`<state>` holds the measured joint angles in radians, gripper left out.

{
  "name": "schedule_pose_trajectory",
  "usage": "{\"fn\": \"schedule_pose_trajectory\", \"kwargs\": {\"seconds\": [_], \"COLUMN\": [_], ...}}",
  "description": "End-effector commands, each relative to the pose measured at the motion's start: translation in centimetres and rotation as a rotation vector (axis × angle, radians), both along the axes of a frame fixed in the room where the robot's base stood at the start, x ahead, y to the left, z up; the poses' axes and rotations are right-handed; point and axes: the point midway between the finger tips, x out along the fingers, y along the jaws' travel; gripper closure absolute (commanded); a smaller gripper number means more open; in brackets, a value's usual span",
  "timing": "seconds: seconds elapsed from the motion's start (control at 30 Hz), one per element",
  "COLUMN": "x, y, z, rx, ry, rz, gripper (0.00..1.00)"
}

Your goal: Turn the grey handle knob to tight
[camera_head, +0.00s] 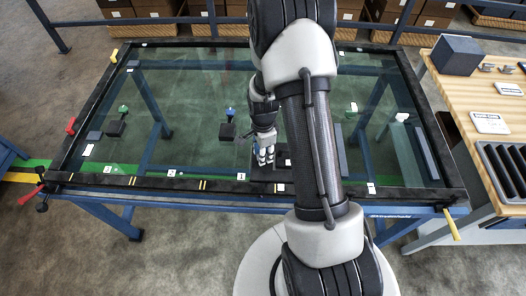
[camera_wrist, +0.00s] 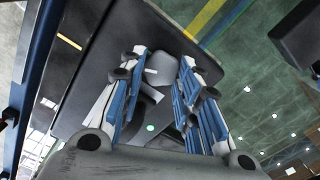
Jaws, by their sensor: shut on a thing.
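The grey handle knob (camera_wrist: 161,70) shows in the wrist view between the two blue-and-white fingers of my gripper (camera_wrist: 165,62). The fingers are closed around it, and they cover part of its sides and what lies under it. In the head view my gripper (camera_head: 265,157) points down at the front middle of the glass-topped trolley. A black block (camera_head: 284,161) shows just right of the fingertips. The grey knob itself cannot be made out there. Whether it is at tight cannot be read.
Red levers (camera_head: 70,126) and a yellow lever (camera_head: 452,225) stick out from the frame. A wooden bench (camera_head: 460,105) is at right.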

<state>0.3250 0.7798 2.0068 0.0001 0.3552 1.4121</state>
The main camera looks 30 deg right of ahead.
Motion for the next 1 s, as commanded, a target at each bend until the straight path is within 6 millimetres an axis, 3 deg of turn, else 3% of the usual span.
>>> {"fn": "schedule_pose_trajectory", "kwargs": {"seconds": [0.5,1.0], "x": [-0.12,-0.12], "y": [0.04,0.05], "z": [0.0,0.0], "rx": [0.0,0.0], "ry": [-0.001,-0.001], "rz": [-0.363,-0.446], "gripper": [0.93,0.93]}}
